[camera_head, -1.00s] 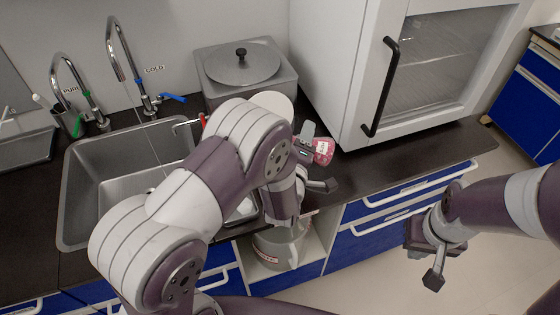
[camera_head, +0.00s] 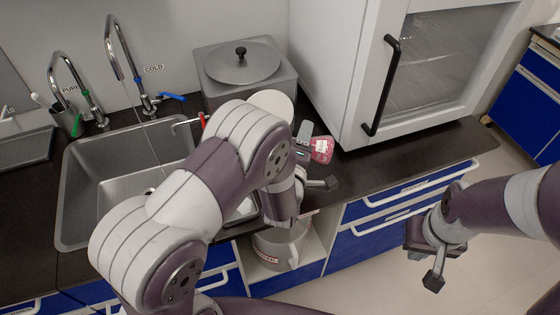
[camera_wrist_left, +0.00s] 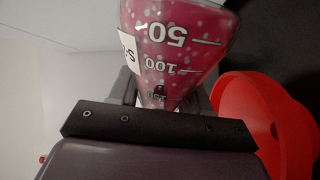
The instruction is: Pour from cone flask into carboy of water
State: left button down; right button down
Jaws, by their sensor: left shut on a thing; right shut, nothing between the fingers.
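The cone flask (camera_head: 322,150) holds pink-red liquid and has a white label. It is tilted well over beside my left gripper (camera_head: 304,138). In the left wrist view the flask (camera_wrist_left: 175,50) fills the upper middle, its markings upside down, its narrow part between the fingers. My left gripper is shut on it. I cannot pick out the carboy for sure; a pale container with a red-lettered label (camera_head: 283,246) stands in the open compartment below the counter, partly hidden by my left arm. My right gripper (camera_head: 428,262) is shut and empty, low at the right.
A red round thing (camera_wrist_left: 270,125) lies close right of the flask in the left wrist view. A steel pot with a lid (camera_head: 240,65) stands behind. The sink (camera_head: 88,200) is at left, the glass-fronted cabinet (camera_head: 345,80) at right. The counter's right end (camera_head: 440,146) is clear.

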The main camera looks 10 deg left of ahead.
pick_arm(q)
jog(key=shift+a+f+n+b, duration=0.15)
jog(key=shift+f+n+b, duration=0.3)
jog(key=shift+n+b, duration=0.65)
dwell(1.9)
jog(key=shift+a+r+n+t+b, duration=0.15)
jog(key=shift+r+n+b, duration=0.1)
jog(key=shift+n+b, duration=0.3)
jog(key=shift+a+r+n+t+b, duration=0.15)
jog(key=shift+r+n+b, duration=0.2)
jog(key=shift+n, duration=0.3)
dwell(3.8)
